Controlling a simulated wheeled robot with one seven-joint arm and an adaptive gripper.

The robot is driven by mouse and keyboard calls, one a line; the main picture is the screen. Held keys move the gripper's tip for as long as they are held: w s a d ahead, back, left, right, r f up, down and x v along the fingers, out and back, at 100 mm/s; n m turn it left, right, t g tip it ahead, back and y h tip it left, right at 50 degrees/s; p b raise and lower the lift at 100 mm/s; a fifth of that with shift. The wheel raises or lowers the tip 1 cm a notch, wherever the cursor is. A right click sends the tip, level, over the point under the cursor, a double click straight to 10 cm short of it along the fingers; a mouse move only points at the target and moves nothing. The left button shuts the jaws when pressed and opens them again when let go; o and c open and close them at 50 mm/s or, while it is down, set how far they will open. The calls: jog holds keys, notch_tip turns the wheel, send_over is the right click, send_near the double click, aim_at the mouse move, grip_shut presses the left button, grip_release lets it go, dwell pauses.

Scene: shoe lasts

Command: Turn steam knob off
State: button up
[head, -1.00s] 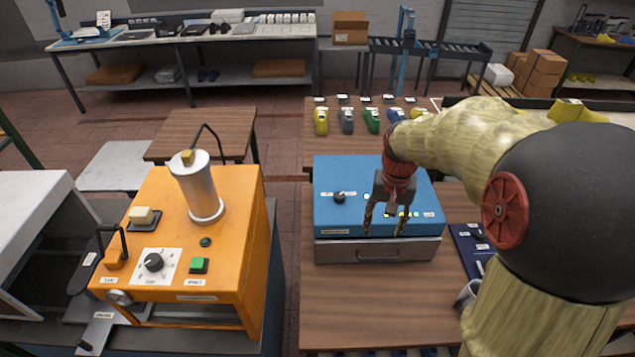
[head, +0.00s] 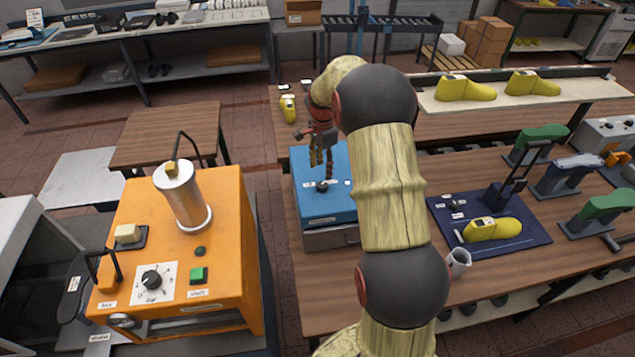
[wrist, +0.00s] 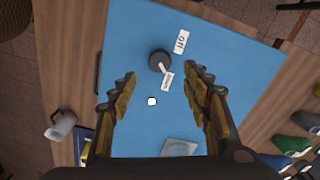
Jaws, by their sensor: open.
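The blue box (head: 331,205) stands on the wooden table. Its black round knob (wrist: 159,61) is on the top face, with an "off" label (wrist: 182,41) up and right of it and a second label (wrist: 167,81), which seems to read "steam", below it. The knob's white mark points toward that lower label. The knob also shows small in the head view (head: 322,186). My gripper (wrist: 160,73) is open and empty above the box, its two fingers spread on either side of the knob in the picture. I cannot tell how high the fingertips are above it.
An orange machine (head: 225,230) with a metal cylinder stands left, across a gap. Right of the box are a navy mat (head: 520,232) with a yellow last (head: 492,230), a grey cup (head: 458,262) and green lasts (head: 605,205). A white button (wrist: 152,101) lies near the knob.

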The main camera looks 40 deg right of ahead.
aim_at(322, 184)
jog(key=shift+a+f, duration=0.15)
jog(key=shift+f, duration=0.35)
notch_tip(322, 184, down, 7)
jog(key=shift+r, duration=0.1)
jog(key=shift+c, duration=1.2)
jog(key=c, duration=0.9)
